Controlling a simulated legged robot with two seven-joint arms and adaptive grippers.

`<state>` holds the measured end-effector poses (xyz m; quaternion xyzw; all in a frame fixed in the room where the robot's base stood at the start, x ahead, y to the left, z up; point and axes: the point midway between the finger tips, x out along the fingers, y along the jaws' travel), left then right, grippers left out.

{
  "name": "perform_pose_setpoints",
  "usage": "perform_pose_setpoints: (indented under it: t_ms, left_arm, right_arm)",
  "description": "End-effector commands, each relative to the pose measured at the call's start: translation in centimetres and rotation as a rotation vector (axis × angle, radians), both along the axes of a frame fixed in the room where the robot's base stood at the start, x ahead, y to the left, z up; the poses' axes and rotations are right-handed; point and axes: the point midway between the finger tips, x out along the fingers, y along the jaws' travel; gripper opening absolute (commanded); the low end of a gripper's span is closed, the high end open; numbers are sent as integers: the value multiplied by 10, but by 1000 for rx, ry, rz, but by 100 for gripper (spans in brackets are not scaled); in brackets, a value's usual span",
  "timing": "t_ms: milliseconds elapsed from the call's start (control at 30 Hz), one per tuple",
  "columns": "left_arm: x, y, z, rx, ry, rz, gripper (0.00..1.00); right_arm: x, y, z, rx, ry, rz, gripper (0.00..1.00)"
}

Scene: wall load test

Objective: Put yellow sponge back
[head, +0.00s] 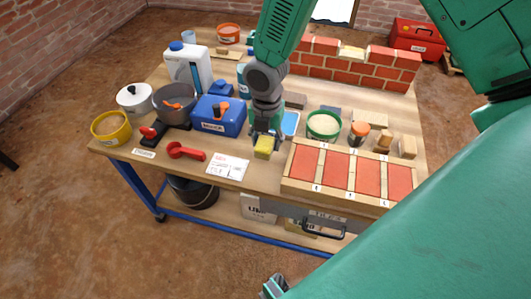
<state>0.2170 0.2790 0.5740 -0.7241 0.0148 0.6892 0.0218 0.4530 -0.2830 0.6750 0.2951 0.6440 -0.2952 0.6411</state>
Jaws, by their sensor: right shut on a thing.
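The yellow sponge (263,147) is a small block near the front middle of the workbench. My right gripper (264,134) comes down from above and is shut on the sponge's top. The sponge is between the white paper card and the wooden tray; I cannot tell whether it touches the bench top. The gripper's fingers hide part of the sponge.
The wooden tray with red tiles (285,184) is close on the right. A white card (228,166), red scoop (186,151) and blue box (219,115) lie to the left. A round green-rimmed tub (323,125) stands behind the tray. A brick wall (340,66) stands at the back.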

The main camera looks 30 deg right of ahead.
Motion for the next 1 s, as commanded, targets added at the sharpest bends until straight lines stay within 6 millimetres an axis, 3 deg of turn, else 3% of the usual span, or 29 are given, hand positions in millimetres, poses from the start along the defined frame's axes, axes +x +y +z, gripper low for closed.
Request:
perform_pose_setpoints:
  t_ms: [433, 767, 800, 867, 1000]
  left_arm:
    - [0, 0, -18, 0, 0, 0, 40]
    - [0, 0, -18, 0, 0, 0, 40]
    - [0, 0, -18, 0, 0, 0, 40]
    - [0, 0, -18, 0, 0, 0, 40]
    - [0, 0, -18, 0, 0, 0, 40]
  right_arm:
    - [0, 1, -52, 0, 0, -2, 14]
    - [0, 0, -54, 1, -2, -3, 14]
    - [0, 0, -55, 1, -2, -3, 41]
    - [0, 1, -55, 1, -2, -3, 58]
    - [0, 1, -55, 1, -2, -3, 58]
